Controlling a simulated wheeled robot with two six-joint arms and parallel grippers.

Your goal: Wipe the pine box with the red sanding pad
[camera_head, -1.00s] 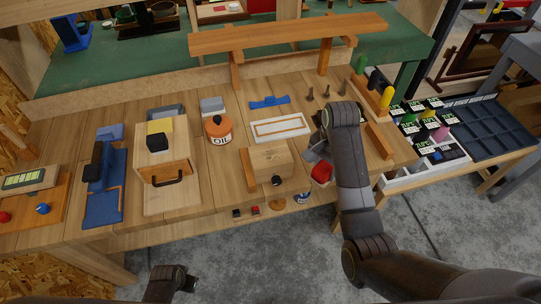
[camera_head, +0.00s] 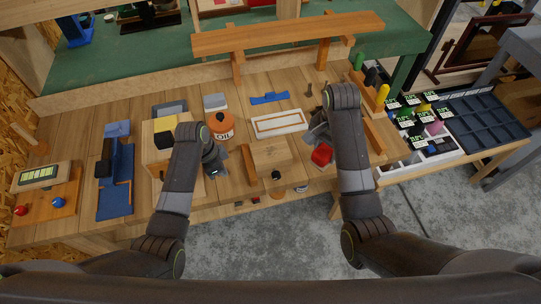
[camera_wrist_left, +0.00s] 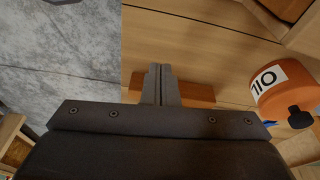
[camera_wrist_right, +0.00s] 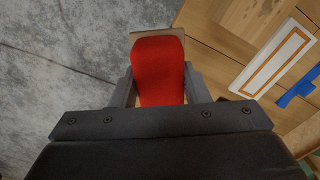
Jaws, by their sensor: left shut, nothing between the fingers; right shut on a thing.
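The pine box (camera_head: 271,154) is a pale wooden block near the bench's front edge. It also shows at the top of the right wrist view (camera_wrist_right: 255,16). My right gripper (camera_head: 318,149) is shut on the red sanding pad (camera_head: 321,155), just right of the box. In the right wrist view the pad (camera_wrist_right: 158,72) sits between the fingers, with a tan edge at its far end. I see a small gap between pad and box. My left gripper (camera_head: 216,170) is shut and empty, left of the box; its closed fingertips show in the left wrist view (camera_wrist_left: 160,84).
A reddish-brown wooden strip (camera_head: 248,166) stands at the box's left side. An orange oil can (camera_head: 222,126) is behind my left gripper. A white-framed tray (camera_head: 279,122) lies behind the box.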

